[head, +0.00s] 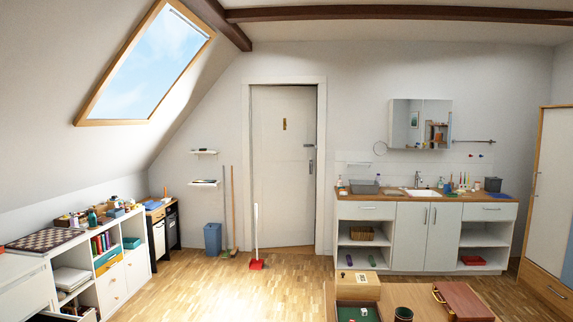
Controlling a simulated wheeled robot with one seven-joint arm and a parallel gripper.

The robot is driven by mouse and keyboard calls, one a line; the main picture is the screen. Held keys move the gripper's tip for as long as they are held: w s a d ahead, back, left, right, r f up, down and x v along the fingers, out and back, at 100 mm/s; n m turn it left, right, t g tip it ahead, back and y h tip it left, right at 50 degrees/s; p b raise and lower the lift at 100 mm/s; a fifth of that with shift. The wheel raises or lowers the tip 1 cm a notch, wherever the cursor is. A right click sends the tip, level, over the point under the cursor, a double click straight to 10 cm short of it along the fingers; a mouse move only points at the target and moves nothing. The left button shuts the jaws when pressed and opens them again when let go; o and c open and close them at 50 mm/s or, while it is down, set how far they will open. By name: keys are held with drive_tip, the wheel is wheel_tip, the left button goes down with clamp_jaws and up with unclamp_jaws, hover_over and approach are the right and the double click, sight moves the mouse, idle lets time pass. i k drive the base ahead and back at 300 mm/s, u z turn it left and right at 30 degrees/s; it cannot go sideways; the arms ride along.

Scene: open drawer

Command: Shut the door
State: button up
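A pale room door (284,165) stands in a white frame in the back wall. It has a dark handle and plate at its right side and a small brass-coloured plate higher up. It sits within or very close to its frame; I cannot tell from here whether it is fully shut or slightly ajar. My gripper is not in view.
A red dustpan (257,264) with a tall white handle stands on the floor before the door. A blue bin (212,239) and broom handles are left of it. A sink counter (407,207) lines the back right. A low table (386,317) fills the front right. Open floor lies centre-left.

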sight(284, 167)
drive_tip(key=u, duration=1.6)
drive_tip(key=i, duration=2.4)
drive_tip(key=z, duration=1.85)
drive_tip(key=i, duration=8.1)
